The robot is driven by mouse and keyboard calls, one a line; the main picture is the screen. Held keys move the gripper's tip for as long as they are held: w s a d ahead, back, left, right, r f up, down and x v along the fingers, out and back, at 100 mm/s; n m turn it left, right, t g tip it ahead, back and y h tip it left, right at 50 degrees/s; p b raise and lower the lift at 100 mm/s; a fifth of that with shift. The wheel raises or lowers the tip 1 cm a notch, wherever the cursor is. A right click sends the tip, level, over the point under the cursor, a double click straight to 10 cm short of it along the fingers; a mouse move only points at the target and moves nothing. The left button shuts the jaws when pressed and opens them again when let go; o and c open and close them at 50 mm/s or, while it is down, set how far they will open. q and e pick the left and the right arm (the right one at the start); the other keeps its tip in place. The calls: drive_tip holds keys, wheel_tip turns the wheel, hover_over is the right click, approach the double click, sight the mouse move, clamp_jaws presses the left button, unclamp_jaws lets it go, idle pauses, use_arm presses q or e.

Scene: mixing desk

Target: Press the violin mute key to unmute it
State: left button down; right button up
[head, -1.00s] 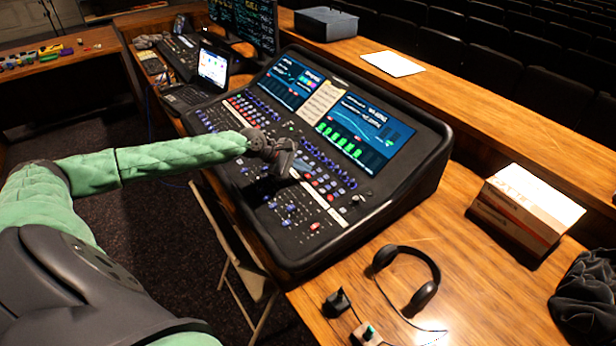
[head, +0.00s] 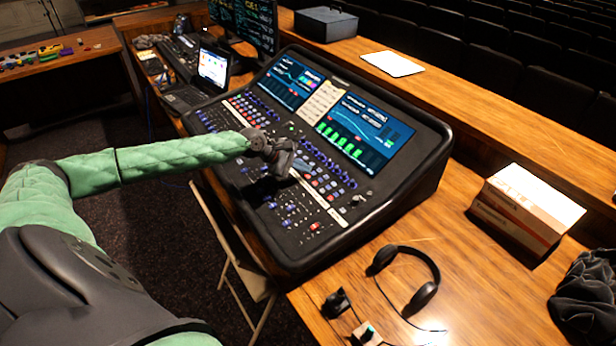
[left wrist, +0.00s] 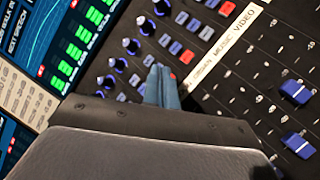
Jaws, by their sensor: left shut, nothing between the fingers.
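The mixing desk (head: 425,190) fills the middle of the head view, with two lit screens and rows of small coloured keys. My left gripper (head: 284,160) is over its key rows. In the left wrist view my left gripper (left wrist: 162,86) is shut and empty, its blue-grey fingertips close to the keys beside a white label strip (left wrist: 216,46). A red key (left wrist: 187,56) sits just beyond the tips. I cannot tell whether the tips touch a key. The violin label is not readable, and keys under the gripper are hidden. My right gripper is not in view.
Dark knobs (left wrist: 131,46) and blue fader caps (left wrist: 296,92) rise from the panel around the fingers. Headphones (head: 425,295) and a white-and-orange box (head: 515,215) rest on the wooden desk to the right. A laptop (head: 212,68) stands at the desk's far left.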

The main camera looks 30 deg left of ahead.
use_arm(q)
drive_tip(key=shift+f+p, duration=0.3)
drive_tip(key=shift+p, duration=0.1)
drive_tip(key=shift+f, duration=0.1)
idle(0.4)
drive_tip(key=shift+f, duration=0.25)
drive_tip(key=shift+r, duration=0.1)
idle(0.3)
drive_tip(key=shift+r+p, duration=0.6)
drive_tip(key=shift+p, duration=0.4)
